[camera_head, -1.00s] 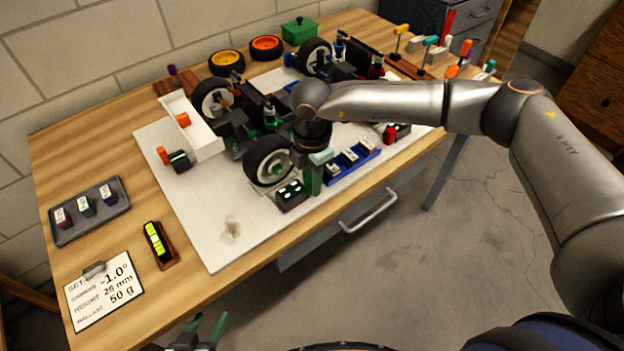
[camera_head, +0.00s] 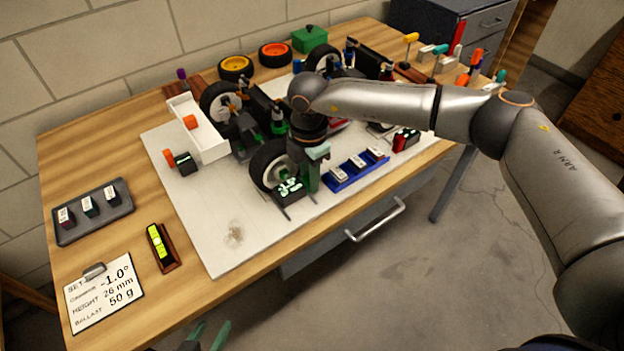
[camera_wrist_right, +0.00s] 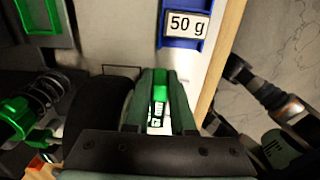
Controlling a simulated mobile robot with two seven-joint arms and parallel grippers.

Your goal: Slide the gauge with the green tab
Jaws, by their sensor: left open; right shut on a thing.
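The green tab (camera_wrist_right: 160,92) of the gauge sits between the two fingers of my right gripper (camera_wrist_right: 162,80) in the right wrist view, with a pale marked strip below it. My right gripper is shut on it; its jaws hide most of the gauge. In the head view, my right gripper (camera_head: 308,182) points down at the front edge of the white board, beside the near front wheel (camera_head: 268,163). A dark block with bright green-white marks (camera_head: 289,188) is right beside its fingers; I cannot tell if it belongs to the gauge. My left gripper (camera_head: 208,337) is open and empty at the bottom edge.
A blue tray (camera_head: 336,186) with several labelled weights lies just right of my right gripper. The car stands behind, on the white board (camera_head: 205,225). A level (camera_head: 160,247), a setup card (camera_head: 104,292) and a grey tray (camera_head: 95,231) lie at left.

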